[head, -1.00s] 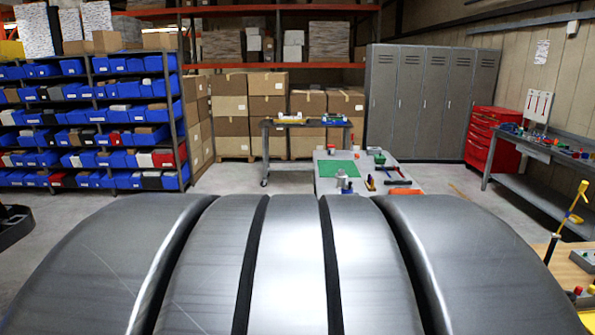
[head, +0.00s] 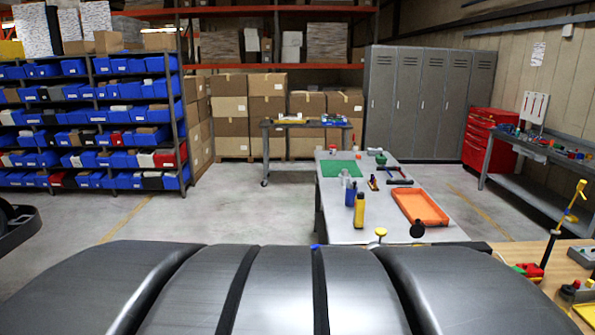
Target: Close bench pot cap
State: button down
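A grey-topped bench (head: 345,229) stands ahead, right of centre. On it are a yellow bottle (head: 359,211), a blue container (head: 350,195) and a small pale cylinder (head: 344,178). A round black piece (head: 417,229) and a yellow-topped piece (head: 381,232) are near its front edge, and a small green bowl-like piece (head: 380,158) is at the back. I cannot tell which of these is the pot or its cap, or whether the cap is open. My gripper is not in view. A large grey ribbed surface, probably mine, hides the lower middle of the view.
An orange tray (head: 420,207) and a green mat (head: 341,169) lie on the bench. A wooden-topped table (head: 564,275) is at the lower right. A red cabinet (head: 487,140) and grey lockers (head: 424,103) stand behind. Open floor (head: 240,213) lies left of the bench.

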aim_at(418, 229)
jog(key=i+l, duration=0.1)
jog(key=l, duration=0.25)
jog(key=i+l, duration=0.15)
jog(key=l, duration=0.25)
jog(key=i+l, duration=0.1)
jog(key=l, duration=0.25)
jog(key=i+l, duration=0.1)
jog(key=l, duration=0.3)
jog(key=i+l, duration=0.1)
jog(key=l, duration=0.25)
jog(key=i+l, duration=0.15)
jog(key=l, duration=0.25)
